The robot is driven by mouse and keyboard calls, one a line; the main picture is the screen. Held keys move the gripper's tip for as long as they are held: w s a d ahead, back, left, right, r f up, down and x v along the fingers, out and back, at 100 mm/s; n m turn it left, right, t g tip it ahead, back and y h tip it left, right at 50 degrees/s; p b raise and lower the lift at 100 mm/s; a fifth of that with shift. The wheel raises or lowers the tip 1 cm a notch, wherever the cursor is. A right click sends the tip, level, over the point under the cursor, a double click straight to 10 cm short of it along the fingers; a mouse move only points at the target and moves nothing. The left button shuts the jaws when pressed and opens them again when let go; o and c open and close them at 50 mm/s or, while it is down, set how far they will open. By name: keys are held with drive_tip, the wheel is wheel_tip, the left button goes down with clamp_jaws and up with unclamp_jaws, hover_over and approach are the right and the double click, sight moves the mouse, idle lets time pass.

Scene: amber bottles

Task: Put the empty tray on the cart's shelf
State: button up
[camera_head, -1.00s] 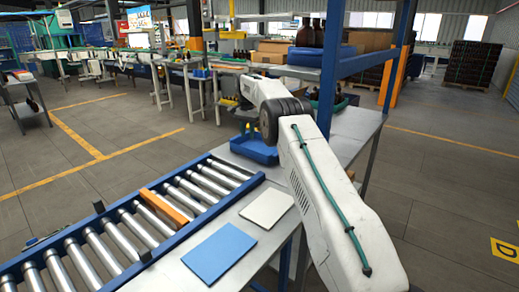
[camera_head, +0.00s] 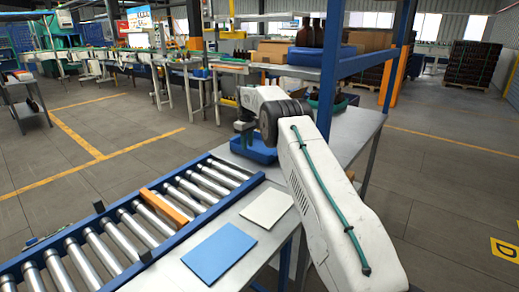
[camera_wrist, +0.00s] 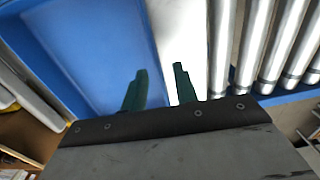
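The blue tray (camera_head: 262,153) lies on the grey metal table (camera_head: 345,135), just beyond the far end of the roller conveyor. In the wrist view the tray (camera_wrist: 85,45) fills the left and upper part, and the floor I see there is bare. My gripper (camera_head: 243,133) is above the tray's left side, pointing down. In the wrist view its two dark green fingers (camera_wrist: 158,88) are apart with nothing gripped. The left finger shows over the tray and the right one over the bare metal strip beside its rim. Whether they touch the rim I cannot tell.
A cart (camera_head: 22,92) with items on top stands at the far left, across open floor. The roller conveyor (camera_head: 140,222) carries an orange bar. A blue panel (camera_head: 219,252) and a white panel (camera_head: 267,208) lie beside it. A blue post and shelf with brown bottles (camera_head: 311,33) stand behind.

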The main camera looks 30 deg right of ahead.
sight(248, 157)
drive_tip(key=f, duration=0.4)
drive_tip(key=shift+w+d+f, duration=0.15)
drive_tip(key=shift+w+f, duration=0.05)
drive_tip(key=shift+f, duration=0.2)
clamp_jaws()
drive_tip(key=shift+r, duration=0.1)
